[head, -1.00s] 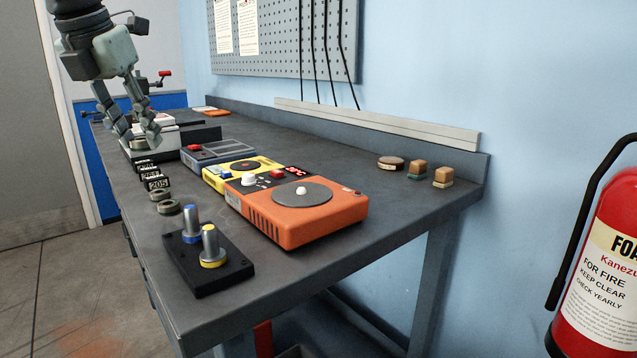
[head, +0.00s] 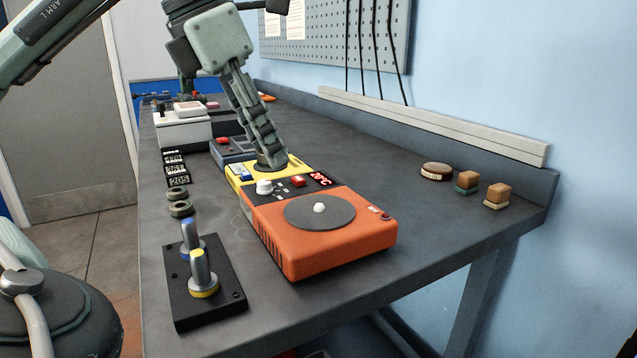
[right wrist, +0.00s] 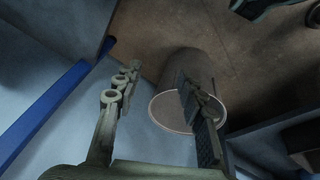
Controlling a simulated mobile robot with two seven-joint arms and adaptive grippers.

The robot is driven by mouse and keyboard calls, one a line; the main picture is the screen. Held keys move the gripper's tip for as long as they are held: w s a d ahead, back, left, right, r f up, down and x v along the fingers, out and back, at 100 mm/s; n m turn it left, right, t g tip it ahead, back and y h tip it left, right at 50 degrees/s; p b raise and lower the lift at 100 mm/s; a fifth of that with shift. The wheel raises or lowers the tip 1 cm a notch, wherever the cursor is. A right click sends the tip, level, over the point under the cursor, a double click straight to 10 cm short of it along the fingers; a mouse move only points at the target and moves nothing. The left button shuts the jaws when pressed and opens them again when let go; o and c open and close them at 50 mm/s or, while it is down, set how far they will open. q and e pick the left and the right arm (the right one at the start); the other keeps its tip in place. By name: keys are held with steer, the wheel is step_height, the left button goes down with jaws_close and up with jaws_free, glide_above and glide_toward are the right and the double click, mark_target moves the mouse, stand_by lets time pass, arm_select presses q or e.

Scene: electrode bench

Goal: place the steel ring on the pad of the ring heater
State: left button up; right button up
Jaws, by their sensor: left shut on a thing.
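The yellow unit (head: 240,181), which I take for the ring heater, lies on the bench behind an orange unit.
The orange unit (head: 320,247) with a dark round plate stands in front. Two loose rings (head: 180,208) and number tags (head: 178,180) line the left edge.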

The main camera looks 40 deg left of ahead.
arm_select(q)
steer(key=p, duration=0.2)
glide_above(319, 204)
steer(key=s, duration=0.1)
step_height(319, 204, down, 4)
steer(key=shift+r, duration=0.25)
steer(key=shift+f, duration=0.3)
arm_select(e)
step_height(319, 204, down, 6)
steer(key=s, duration=0.2)
arm_select(q)
steer(key=shift+a+f+b, duration=0.1)
steer(key=shift+f+b, duration=0.1)
steer(key=shift+b, duration=0.1)
step_height(319, 204, down, 3)
steer(key=shift+r+b, duration=0.1)
steer(key=shift+b, duration=0.4)
steer(key=shift+f, duration=0.2)
arm_select(e)
steer(key=r, duration=0.1)
steer(key=w+r, duration=0.1)
steer(key=r, duration=0.1)
steer(key=shift+w+r, duration=0.3)
steer(key=shift+r, duration=0.05)
arm_select(q)
steer(key=shift+f, duration=0.1)
